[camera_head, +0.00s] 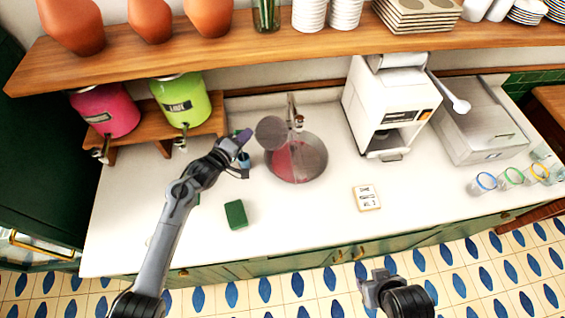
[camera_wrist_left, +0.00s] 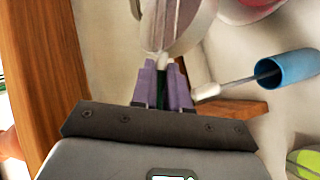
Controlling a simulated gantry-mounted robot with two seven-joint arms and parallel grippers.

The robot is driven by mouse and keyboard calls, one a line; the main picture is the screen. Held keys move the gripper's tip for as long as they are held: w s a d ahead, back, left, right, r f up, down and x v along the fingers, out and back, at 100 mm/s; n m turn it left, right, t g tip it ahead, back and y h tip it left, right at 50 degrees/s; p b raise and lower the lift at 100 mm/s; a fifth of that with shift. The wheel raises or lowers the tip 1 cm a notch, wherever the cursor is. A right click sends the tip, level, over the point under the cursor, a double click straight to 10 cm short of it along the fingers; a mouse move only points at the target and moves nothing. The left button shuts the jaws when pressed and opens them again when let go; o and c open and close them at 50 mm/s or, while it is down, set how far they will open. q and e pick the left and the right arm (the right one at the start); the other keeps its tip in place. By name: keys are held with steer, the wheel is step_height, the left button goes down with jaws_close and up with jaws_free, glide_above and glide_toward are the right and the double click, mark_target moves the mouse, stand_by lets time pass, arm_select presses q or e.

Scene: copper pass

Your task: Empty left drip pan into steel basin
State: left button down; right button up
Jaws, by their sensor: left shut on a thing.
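My left gripper (camera_head: 243,140) is shut on the drip pan (camera_head: 271,132), a round grey metal dish. The pan is held tilted at the left back rim of the steel basin (camera_head: 322,150), partly over it. Pink-red liquid (camera_head: 290,162) shows in the basin. In the left wrist view the fingers (camera_wrist_left: 165,85) pinch the near end of the pan (camera_wrist_left: 185,22); its inside cannot be judged. My right gripper (camera_head: 375,285) hangs low in front of the counter, apart from everything; its jaws are unclear.
A pink dispenser (camera_head: 105,110) and a lime one (camera_head: 186,100) stand on a wooden stand at left. A tap (camera_head: 293,110) rises behind the basin. A blue holder (camera_wrist_left: 288,68) with a brush, a green sponge (camera_head: 236,214) and a white machine (camera_head: 385,105) are nearby. The front counter is mostly clear.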

arm_select(q)
steer(key=w+a+r+n+g+h+b, duration=0.1)
steer(key=w+a+n+g+b, duration=0.2)
steer(key=w+a+n, duration=0.3)
steer(key=shift+w+a+r+g+h+b, duration=0.15)
steer(key=shift+w+a+g+h+b, duration=0.15)
steer(key=shift+w+a+b, duration=0.55)
arm_select(e)
steer(key=shift+f+p, duration=0.3)
steer(key=shift+f, duration=1.2)
arm_select(q)
steer(key=shift+w+d+r, duration=0.15)
steer(key=shift+w+d, duration=0.05)
arm_select(e)
steer(key=shift+d, duration=0.1)
